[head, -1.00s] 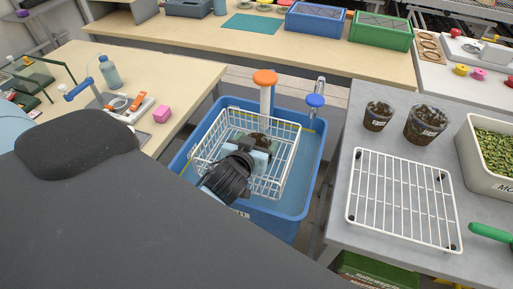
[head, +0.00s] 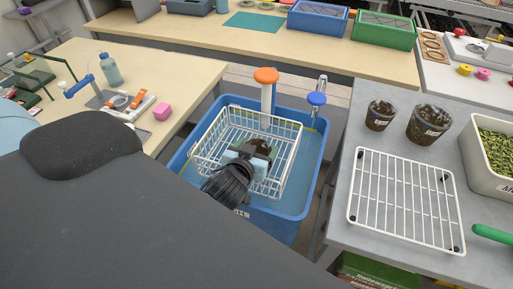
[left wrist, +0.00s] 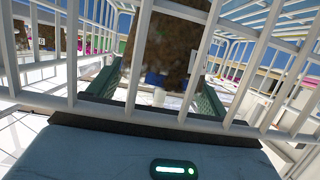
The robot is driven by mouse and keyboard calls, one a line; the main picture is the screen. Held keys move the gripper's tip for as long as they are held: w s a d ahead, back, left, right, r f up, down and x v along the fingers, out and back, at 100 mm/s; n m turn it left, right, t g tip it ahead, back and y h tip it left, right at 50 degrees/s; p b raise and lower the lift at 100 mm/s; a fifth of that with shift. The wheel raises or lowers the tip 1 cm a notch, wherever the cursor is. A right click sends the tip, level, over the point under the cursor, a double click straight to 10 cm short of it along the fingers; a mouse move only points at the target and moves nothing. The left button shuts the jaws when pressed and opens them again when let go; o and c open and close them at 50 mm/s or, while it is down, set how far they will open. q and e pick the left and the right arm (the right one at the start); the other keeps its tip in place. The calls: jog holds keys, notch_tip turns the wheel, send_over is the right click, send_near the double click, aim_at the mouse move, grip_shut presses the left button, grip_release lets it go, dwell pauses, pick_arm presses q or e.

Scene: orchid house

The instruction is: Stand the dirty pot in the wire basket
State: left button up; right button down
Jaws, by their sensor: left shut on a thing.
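The dirty pot (head: 260,146), brown with soil, is between the fingers of my left gripper (head: 246,158), inside the outline of the white wire basket (head: 285,120). In the left wrist view the pot (left wrist: 165,45) shows between the green finger pads, with basket wires (left wrist: 160,121) crossing in front. The gripper is shut on the pot. The gripper hides much of the pot in the head view, and I cannot tell whether its base touches the basket floor. My right gripper is not in view.
The basket sits at a blue tub (head: 285,228) of water, with an orange-topped post (head: 266,76) and a blue-topped one (head: 317,99) behind. Two more dirty pots (head: 380,115) (head: 428,124) and a white wire rack (head: 354,186) are on the right grey table.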

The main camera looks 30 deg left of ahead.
pick_arm(q)
jog(key=o, duration=1)
jog(key=shift+s+f, duration=0.15)
jog(key=shift+f, duration=0.5)
jog(key=shift+r, duration=0.4)
jog(key=shift+s+d+r, duration=0.1)
jog(key=shift+r, duration=0.15)
jog(key=v, duration=1.1)
jog(key=shift+s+r, duration=0.15)
jog(key=shift+r, duration=0.35)
